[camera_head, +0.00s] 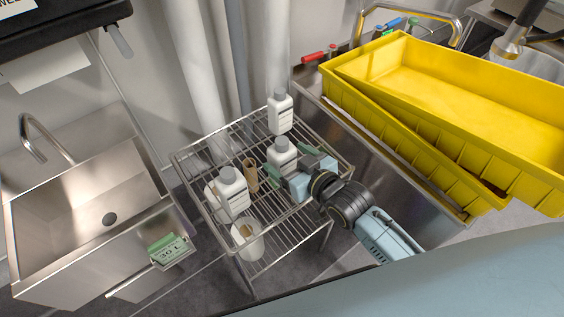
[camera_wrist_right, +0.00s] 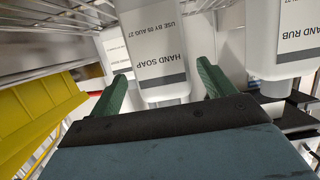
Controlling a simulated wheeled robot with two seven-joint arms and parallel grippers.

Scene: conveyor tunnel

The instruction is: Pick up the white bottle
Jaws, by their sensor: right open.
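Several white bottles with grey caps stand on a wire rack (camera_head: 262,215). One white bottle (camera_head: 281,152) is in front of my right gripper (camera_head: 290,163), partly hidden by it. My right gripper is open, with its green fingers apart. In the right wrist view, a white bottle labelled "HAND SOAP" (camera_wrist_right: 153,45) lies between the fingers of the gripper (camera_wrist_right: 164,82), with gaps visible. A "HAND RUB" bottle (camera_wrist_right: 290,35) is just right of it there. Another white bottle (camera_head: 280,114) stands at the back, and one (camera_head: 233,192) at the front left. My left gripper is not in view.
A brown tube (camera_head: 251,174) stands among the bottles, and a white tub (camera_head: 248,244) is low at the rack's front. A steel sink (camera_head: 85,212) is at the left. Yellow crates (camera_head: 440,85) overlap on a basin at the right, close to the rack.

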